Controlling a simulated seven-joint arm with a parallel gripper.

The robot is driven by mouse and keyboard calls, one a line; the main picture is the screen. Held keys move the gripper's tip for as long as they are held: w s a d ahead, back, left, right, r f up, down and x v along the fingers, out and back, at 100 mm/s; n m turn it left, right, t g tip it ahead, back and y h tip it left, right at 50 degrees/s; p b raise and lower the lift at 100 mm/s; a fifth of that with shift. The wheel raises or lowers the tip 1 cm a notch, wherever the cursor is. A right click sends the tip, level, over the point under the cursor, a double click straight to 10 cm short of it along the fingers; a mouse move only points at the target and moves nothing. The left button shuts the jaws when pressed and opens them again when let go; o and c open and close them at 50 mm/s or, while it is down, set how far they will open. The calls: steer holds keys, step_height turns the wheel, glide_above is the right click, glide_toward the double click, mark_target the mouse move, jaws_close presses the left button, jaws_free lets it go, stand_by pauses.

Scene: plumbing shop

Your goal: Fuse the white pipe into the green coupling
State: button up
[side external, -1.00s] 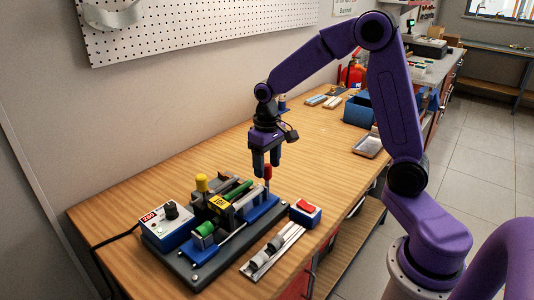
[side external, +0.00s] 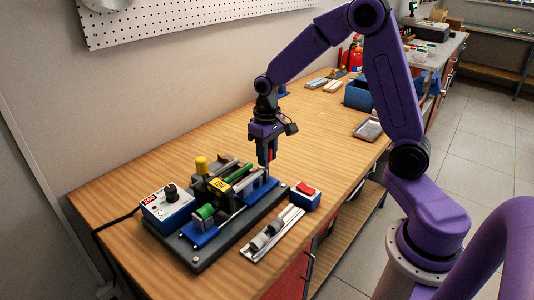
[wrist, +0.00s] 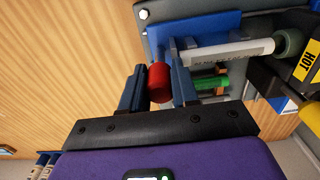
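My gripper (wrist: 158,78) is down around the red handle (wrist: 158,84) at the end of the fusion bench. Its fingers lie against both sides of the handle and appear shut on it. The handle also shows between the fingers in the side view (side external: 271,155). The white pipe (wrist: 230,51) lies clamped along the blue carriage, pointing at the heater. The heater carries a yellow HOT label (side external: 220,185). The green coupling (side external: 205,211) sits in the holder on the heater's other side. Contact between pipe and heater is hard to see.
A blue control box (side external: 167,207) with a black knob stands left of the bench. A rail with grey fittings (side external: 272,234) and a box with a red button (side external: 305,196) lie in front. A yellow-topped post (side external: 201,165) rises by the heater.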

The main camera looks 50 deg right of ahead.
mark_target(258, 170)
steer(key=shift+a, duration=1.75)
steer(key=shift+o, duration=0.3)
steer(key=shift+w+a+r, duration=0.1)
stand_by(4.7)
